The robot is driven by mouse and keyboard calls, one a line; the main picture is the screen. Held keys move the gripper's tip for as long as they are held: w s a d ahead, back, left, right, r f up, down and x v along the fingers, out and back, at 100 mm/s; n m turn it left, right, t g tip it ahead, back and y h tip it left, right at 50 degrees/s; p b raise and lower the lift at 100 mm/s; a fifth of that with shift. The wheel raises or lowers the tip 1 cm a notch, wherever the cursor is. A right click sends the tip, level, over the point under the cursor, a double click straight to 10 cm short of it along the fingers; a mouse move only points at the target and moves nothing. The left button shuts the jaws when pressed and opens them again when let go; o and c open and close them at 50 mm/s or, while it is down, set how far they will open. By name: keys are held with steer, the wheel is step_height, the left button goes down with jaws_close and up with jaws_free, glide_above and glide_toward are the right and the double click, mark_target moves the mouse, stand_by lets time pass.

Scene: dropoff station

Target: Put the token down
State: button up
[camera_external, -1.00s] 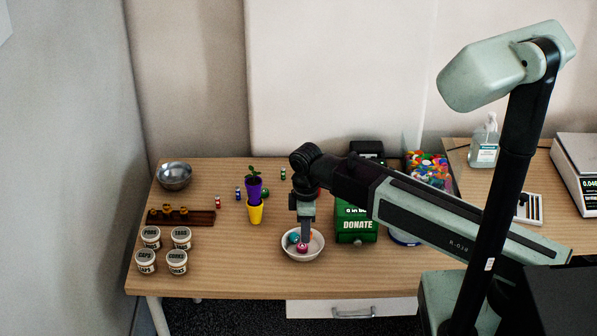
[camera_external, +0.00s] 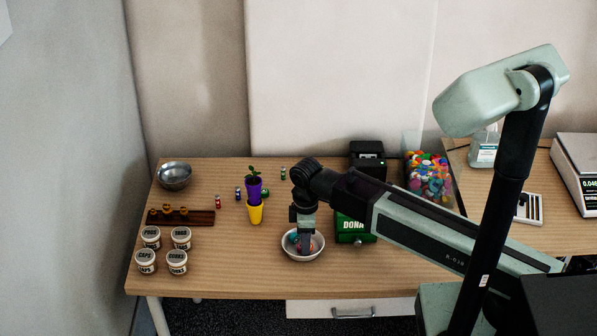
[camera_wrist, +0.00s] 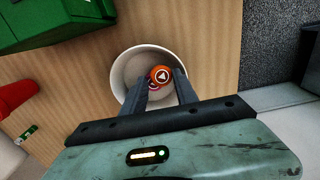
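My gripper (camera_wrist: 163,79) points down into a white bowl (camera_wrist: 125,70) on the table. Its fingertips stand apart on either side of an orange token (camera_wrist: 161,74) with a white triangle mark. The token fills the gap between the tips and looks held there. A purple-pink piece (camera_wrist: 153,87) shows partly under it. The bowl's near part is hidden by the fingers in the wrist view.
A green donation box (camera_external: 355,227) stands right behind the bowl. Labelled jars (camera_external: 178,262) and a metal bowl (camera_external: 174,175) stand further left. The table in front of the bowl is clear.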

step_height(320, 180, up, 13)
steer(key=p, duration=1.2)
steer(key=shift+p, duration=0.4)
steer(key=shift+f, duration=0.2)
steer(key=shift+w, duration=0.1)
